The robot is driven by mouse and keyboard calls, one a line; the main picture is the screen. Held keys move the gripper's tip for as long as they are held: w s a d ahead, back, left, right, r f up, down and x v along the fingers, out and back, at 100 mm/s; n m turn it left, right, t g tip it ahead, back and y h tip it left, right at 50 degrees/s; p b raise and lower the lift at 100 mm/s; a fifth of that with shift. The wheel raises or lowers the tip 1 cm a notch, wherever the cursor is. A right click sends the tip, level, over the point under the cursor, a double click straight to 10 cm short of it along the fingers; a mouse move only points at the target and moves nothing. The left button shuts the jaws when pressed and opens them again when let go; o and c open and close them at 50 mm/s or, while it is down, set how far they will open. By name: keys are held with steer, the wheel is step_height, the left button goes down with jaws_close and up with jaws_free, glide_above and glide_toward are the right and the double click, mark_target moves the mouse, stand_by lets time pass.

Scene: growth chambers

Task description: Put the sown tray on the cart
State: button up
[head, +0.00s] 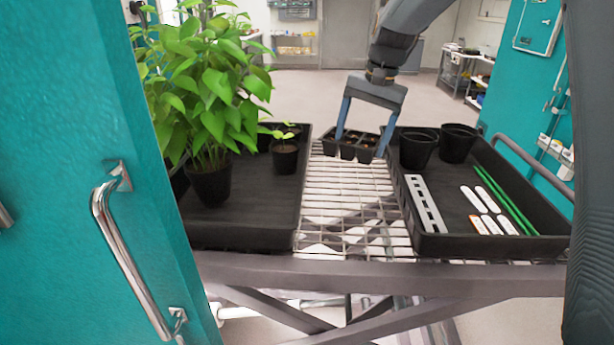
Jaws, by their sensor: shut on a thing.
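The sown tray (348,152) is a small black tray of several cells with brown fill, in the middle of the head view. My gripper (361,146) comes down from above, its two blue-grey fingers shut on the tray's left and right ends. The tray looks level. It is over the far part of the cart's wire-mesh top (345,190), in the gap between two large black trays. I cannot tell whether its underside touches the mesh.
The left black tray (250,205) holds a tall leafy plant (210,185) and a small seedling pot (285,158). The right black tray (455,243) holds two empty pots (416,152), white labels (481,199), green stakes (505,198) and a grey slotted strip (423,205). A teal door (80,170) stands close left. The near mesh is clear.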

step_height(320, 180, down, 9)
steer(key=p, duration=0.2)
steer(key=shift+f+p, duration=0.15)
steer(key=shift+p, duration=0.15)
steer(key=shift+d, duration=0.1)
steer(key=o, duration=1.3)
steer(key=shift+f, duration=0.1)
steer(key=shift+c, duration=0.2)
steer(key=r+b, duration=0.1)
steer(key=r, duration=0.3)
steer(key=d+r+b, duration=0.1)
steer(key=r, duration=0.3)
steer(key=s+d+r+b, duration=0.1)
steer(key=r, duration=0.3)
steer(key=shift+b, duration=0.3)
